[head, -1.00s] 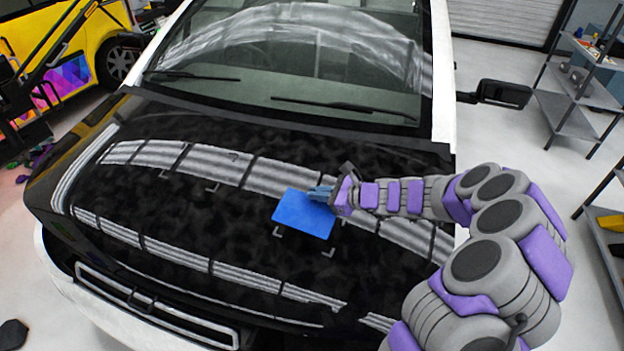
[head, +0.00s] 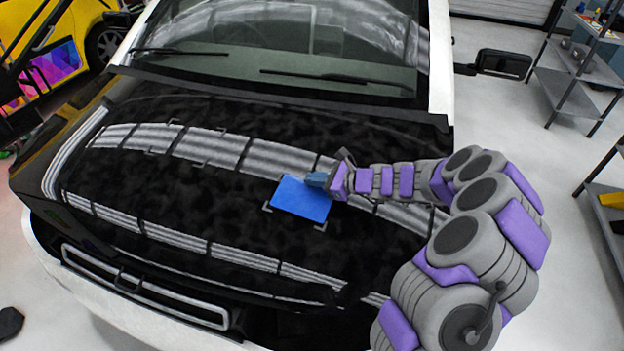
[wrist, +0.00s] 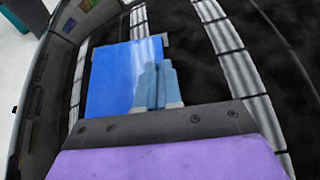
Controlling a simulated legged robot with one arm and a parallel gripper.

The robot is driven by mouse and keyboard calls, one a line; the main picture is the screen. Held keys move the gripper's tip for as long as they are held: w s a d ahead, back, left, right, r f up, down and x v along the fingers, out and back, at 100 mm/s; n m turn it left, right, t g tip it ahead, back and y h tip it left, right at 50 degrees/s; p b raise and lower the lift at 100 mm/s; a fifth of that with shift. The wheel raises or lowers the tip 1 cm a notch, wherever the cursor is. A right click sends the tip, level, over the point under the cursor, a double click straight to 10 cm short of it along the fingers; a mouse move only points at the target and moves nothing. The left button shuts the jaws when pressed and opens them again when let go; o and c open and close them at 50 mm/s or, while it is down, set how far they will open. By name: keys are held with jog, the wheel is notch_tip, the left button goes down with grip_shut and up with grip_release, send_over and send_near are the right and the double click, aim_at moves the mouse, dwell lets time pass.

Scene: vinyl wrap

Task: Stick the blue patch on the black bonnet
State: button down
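The blue patch (head: 300,199) is a flat rectangle at the right part of the black bonnet (head: 200,233). Pale corner marks show at its near corners in the head view. My gripper (head: 316,180) is at the patch's upper right edge, its blue fingers close together. In the wrist view the fingers (wrist: 158,85) lie side by side over the near part of the patch (wrist: 113,75). The patch's edge under the fingers is hidden. I cannot tell whether the whole patch touches the bonnet.
More corner marks (head: 163,151) show on the bonnet's left and upper parts. The windscreen (head: 285,65) and wipers are behind. A grey shelf rack (head: 575,85) stands at the right, a yellow vehicle (head: 75,45) at the upper left. The bonnet's left side is clear.

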jog(key=shift+a, duration=0.65)
jog(key=shift+d+p, duration=0.45)
jog(key=shift+d, duration=0.45)
jog(key=shift+a, duration=0.45)
jog(key=shift+d, duration=0.1)
jog(key=shift+f, duration=0.15)
jog(key=shift+w+f, duration=0.1)
jog(key=shift+f, duration=0.4)
dwell(1.4)
